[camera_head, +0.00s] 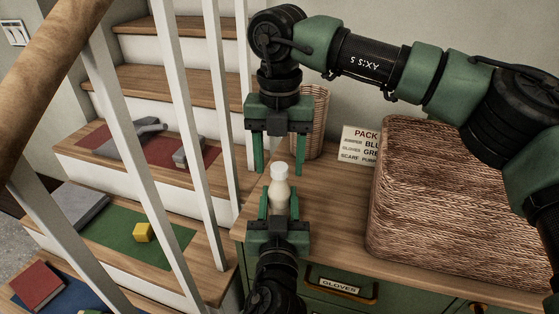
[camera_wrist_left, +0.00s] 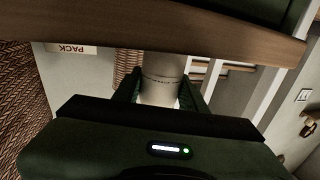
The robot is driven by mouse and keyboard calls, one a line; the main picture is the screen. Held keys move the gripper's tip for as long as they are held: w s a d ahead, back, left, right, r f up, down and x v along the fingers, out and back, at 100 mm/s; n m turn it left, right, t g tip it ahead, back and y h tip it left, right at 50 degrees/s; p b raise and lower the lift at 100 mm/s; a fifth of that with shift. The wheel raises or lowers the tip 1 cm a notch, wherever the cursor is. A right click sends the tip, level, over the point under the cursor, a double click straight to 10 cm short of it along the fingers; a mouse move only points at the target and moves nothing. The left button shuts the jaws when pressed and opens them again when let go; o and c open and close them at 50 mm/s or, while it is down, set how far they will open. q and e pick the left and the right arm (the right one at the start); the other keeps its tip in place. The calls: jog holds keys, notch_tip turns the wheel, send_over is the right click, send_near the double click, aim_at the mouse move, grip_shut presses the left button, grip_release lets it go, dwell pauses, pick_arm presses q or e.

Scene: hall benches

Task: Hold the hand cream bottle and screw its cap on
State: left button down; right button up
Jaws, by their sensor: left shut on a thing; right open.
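The cream-coloured hand cream bottle (camera_head: 280,191) stands upright just in front of the cabinet top's edge. My left gripper (camera_head: 279,203) is shut on its body from below. A white cap (camera_head: 280,171) sits on top of the bottle; whether it is screwed tight cannot be told. The left wrist view shows the bottle (camera_wrist_left: 162,80) close up between the left fingers (camera_wrist_left: 160,95). My right gripper (camera_head: 279,168) points down from above, open, with its fingers apart on either side above the cap and nothing between them.
A wooden-topped green cabinet (camera_head: 335,205) carries a big wicker basket (camera_head: 450,200) on the right, a packing sign (camera_head: 357,146) and a smaller basket (camera_head: 312,120) behind the right gripper. White stair balusters (camera_head: 180,80) stand to the left, with a yellow cube (camera_head: 143,232) on a step.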

aim_at(279, 206)
notch_tip(279, 206, up, 12)
dwell(0.4)
jog(key=shift+f, duration=0.15)
pick_arm(q)
jog(key=c, duration=0.7)
grip_release()
jog(key=s+b, duration=0.1)
jog(key=s, duration=0.5)
jog(key=shift+s+f, duration=0.1)
jog(key=shift+s, duration=0.3)
jog(key=shift+s+a, duration=0.1)
jog(key=shift+s, duration=0.45)
pick_arm(e)
jog(key=shift+f, duration=0.65)
jog(key=shift+f, duration=0.1)
